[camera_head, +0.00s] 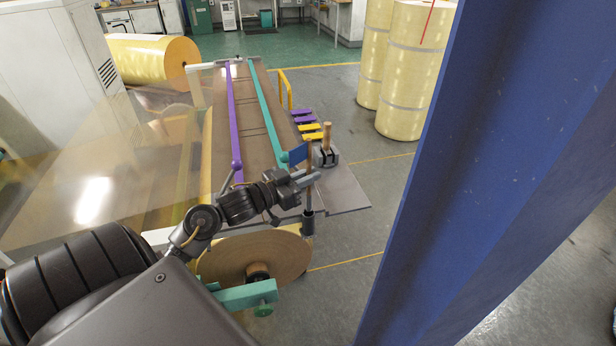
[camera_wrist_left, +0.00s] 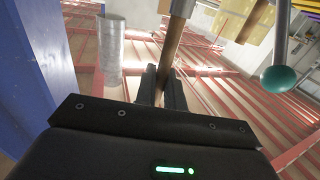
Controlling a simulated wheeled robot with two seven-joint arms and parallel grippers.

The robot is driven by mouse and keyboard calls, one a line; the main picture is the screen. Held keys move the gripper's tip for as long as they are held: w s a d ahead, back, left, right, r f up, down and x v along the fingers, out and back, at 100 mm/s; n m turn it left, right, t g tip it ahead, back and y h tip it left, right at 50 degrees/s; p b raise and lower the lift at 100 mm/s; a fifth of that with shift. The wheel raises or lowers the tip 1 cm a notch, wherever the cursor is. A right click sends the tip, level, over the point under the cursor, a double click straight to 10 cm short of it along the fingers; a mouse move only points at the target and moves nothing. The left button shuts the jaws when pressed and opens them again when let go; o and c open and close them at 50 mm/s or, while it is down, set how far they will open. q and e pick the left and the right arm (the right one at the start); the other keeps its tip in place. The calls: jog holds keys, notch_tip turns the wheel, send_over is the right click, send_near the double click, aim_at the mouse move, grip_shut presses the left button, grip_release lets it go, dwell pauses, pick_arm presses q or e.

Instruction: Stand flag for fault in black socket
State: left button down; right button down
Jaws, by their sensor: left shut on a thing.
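My left gripper (camera_head: 312,180) is shut on the wooden pole (camera_head: 309,169) of a flag with blue cloth (camera_head: 298,153). The pole stands close to upright, with the cloth above the fingers. Below the gripper is a dark upright socket post (camera_head: 308,226), in line with the pole. I cannot tell whether the pole's lower end is inside it. In the left wrist view, the pole (camera_wrist_left: 171,42) runs between the fingers (camera_wrist_left: 164,88) to a grey cylindrical part (camera_wrist_left: 182,8) at the top edge. My right gripper is not in view.
A dark block (camera_head: 326,158) holding a wooden stick stands just right of the flag. Purple and yellow pieces (camera_head: 308,128) lie behind it. A tape roll (camera_head: 250,255) sits below my arm. A teal rail (camera_head: 266,115) ends beside the cloth. A blue column (camera_head: 500,170) blocks the right.

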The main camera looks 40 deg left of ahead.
aim_at(307, 194)
pick_arm(q)
jog(key=shift+f+b, duration=1.6)
jog(key=shift+f, duration=1.4)
jog(key=c, duration=1.4)
grip_release()
jog(key=b+v, duration=0.2)
jog(key=v, duration=0.8)
jog(key=shift+s, duration=0.4)
jog(key=shift+a+r, duration=0.1)
